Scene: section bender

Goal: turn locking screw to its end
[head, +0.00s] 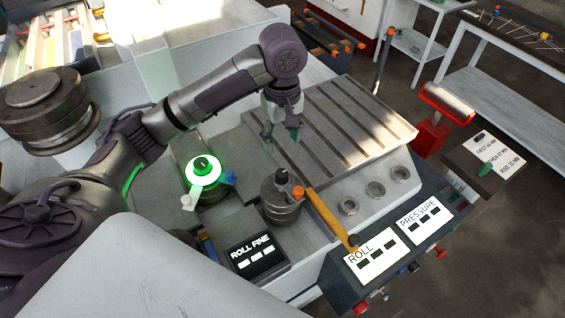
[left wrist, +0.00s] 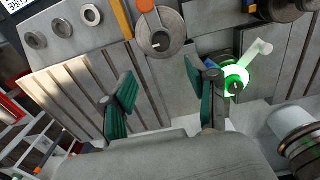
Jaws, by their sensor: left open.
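A round knob with a dark centre and a glowing green ring (head: 203,168) sits on the machine left of centre; I take it for the locking screw. A white lever and a blue end stick out from it. It also shows at the right in the left wrist view (left wrist: 235,82), with a pale bar angled up from it. My left gripper (head: 282,133) hangs over the grooved bed, right of the knob and apart from it. In the left wrist view its green-padded fingers (left wrist: 163,98) are spread, with nothing between them. My right gripper is out of view.
A steel roller with an orange knob (head: 283,200) and a yellow bar (head: 328,215) stand in front of my left gripper. The grooved bed (head: 345,125) lies behind it. The ROLL and PRESSURE panel (head: 375,258) is at the front right. A large roller (head: 45,105) stands far left.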

